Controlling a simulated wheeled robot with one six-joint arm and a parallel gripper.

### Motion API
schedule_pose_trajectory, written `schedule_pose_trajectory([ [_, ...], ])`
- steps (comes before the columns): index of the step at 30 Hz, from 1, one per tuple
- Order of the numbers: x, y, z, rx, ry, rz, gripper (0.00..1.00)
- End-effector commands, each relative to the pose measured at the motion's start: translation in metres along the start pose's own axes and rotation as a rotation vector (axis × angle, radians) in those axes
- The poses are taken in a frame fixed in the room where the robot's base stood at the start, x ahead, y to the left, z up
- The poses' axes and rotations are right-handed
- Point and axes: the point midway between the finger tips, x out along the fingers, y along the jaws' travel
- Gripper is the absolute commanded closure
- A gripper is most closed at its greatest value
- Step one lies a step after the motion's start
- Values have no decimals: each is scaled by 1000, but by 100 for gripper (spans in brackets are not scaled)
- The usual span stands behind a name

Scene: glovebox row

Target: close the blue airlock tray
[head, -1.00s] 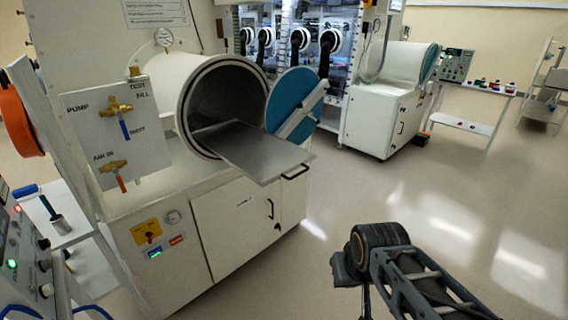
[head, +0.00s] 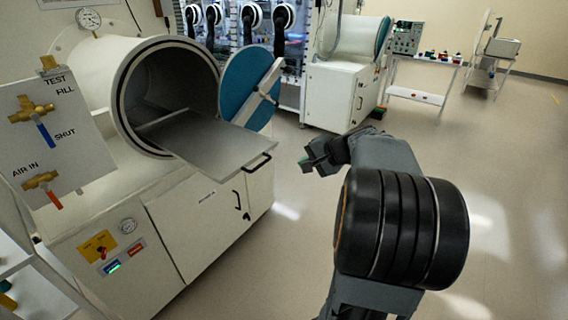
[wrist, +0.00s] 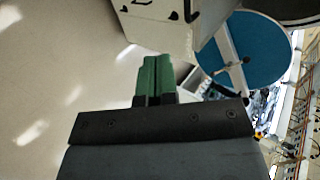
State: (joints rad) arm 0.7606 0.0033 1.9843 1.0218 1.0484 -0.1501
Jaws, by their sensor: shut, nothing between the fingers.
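The airlock tray (head: 205,143) is a flat grey metal plate sticking out of the round chamber opening (head: 165,95), with a black handle (head: 257,163) on its front edge. The round blue airlock door (head: 240,88) stands swung open to the right of the opening; it also shows in the wrist view (wrist: 252,50). My gripper (head: 308,160) is to the right of the tray handle, apart from it in the picture. In the wrist view its green fingers (wrist: 153,78) are together, with nothing between them. The tray is not clearly identifiable in the wrist view.
The white cabinet (head: 200,225) stands below the chamber. A valve panel (head: 50,135) with brass valves is at the left. A second cabinet (head: 340,95) and a white side table (head: 418,95) stand behind. Open floor (head: 500,170) lies at the right.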

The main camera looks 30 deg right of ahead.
Motion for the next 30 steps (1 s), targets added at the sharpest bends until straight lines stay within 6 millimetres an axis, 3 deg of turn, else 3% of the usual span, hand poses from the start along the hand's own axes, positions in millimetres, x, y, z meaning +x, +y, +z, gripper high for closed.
schedule_pose_trajectory([
  [5,21,-1,-6,15,6,-14,100],
  [17,95,-1,-6,16,6,-12,100],
  [22,108,-20,-6,14,8,-13,100],
  [30,118,-30,-7,14,10,-14,100],
])
